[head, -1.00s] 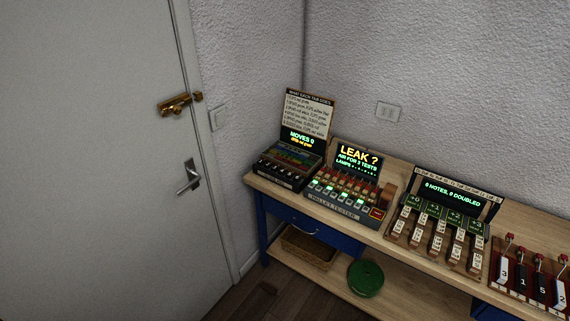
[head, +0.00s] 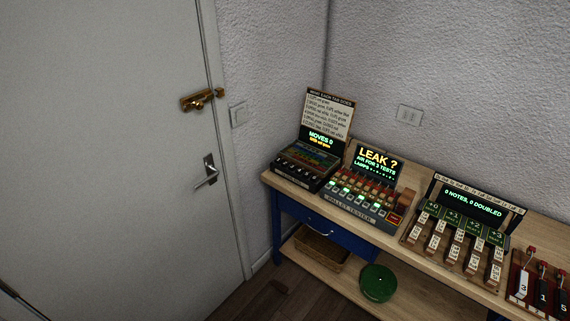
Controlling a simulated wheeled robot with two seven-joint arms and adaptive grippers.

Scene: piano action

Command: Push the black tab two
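A black console (head: 306,166) with a row of small tabs along its front stands at the left end of the wooden bench. Its screen reads "MOVES 0", and a card (head: 328,119) headed "WHAT EACH TAB DOES" stands above it. The single tabs are too small to tell apart, so I cannot make out black tab two. Neither of my grippers is in view.
A pallet tester (head: 352,207) stands right of the console, then a rack of numbered wooden pieces (head: 459,240) and numbered levers (head: 541,287). Below are a wicker basket (head: 318,249) and a green round object (head: 377,283). A door (head: 110,160) fills the left.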

